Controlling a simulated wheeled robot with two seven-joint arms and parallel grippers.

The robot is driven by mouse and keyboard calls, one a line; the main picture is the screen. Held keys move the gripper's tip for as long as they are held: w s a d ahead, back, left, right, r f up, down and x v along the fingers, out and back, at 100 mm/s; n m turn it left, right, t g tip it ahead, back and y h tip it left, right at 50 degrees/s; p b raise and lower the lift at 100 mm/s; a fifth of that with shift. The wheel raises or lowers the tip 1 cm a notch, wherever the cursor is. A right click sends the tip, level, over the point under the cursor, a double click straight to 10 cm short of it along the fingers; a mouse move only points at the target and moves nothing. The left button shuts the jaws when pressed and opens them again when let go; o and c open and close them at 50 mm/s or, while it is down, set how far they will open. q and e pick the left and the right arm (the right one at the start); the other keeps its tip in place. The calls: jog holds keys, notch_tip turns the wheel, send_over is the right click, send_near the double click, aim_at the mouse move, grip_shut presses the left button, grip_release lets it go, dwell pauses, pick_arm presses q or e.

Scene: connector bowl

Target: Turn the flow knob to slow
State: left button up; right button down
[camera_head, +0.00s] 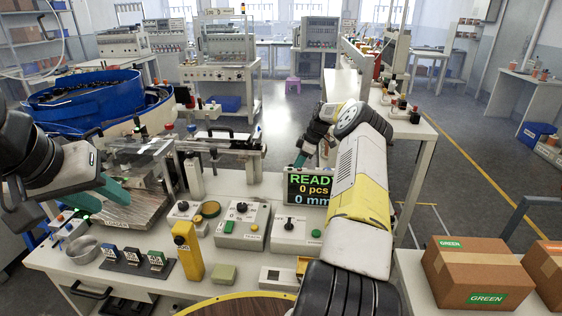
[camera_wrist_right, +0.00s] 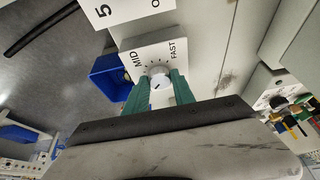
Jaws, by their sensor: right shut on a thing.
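The flow knob (camera_wrist_right: 160,80) is a round white knob on a pale dial plate (camera_wrist_right: 150,52) in the right wrist view. MID and FAST are printed on the plate; no SLOW mark is visible. My right gripper (camera_wrist_right: 158,83) has its green fingers on either side of the knob and is shut on it. In the head view my right gripper (camera_head: 300,158) reaches beyond the READY display (camera_head: 309,188), and the knob is hidden there. My left gripper (camera_head: 99,194) is at the left with its green fingers apart and empty, close to a metal fixture (camera_head: 135,215).
A blue bowl feeder (camera_head: 95,100) stands at the back left. Cardboard boxes (camera_head: 476,270) sit at the right.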

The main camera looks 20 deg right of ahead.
jog(key=c, duration=1.1)
grip_release()
jog(key=shift+o, duration=0.2)
jog(key=v, duration=0.7)
jog(key=shift+d+r, duration=0.15)
jog(key=shift+r, duration=0.25)
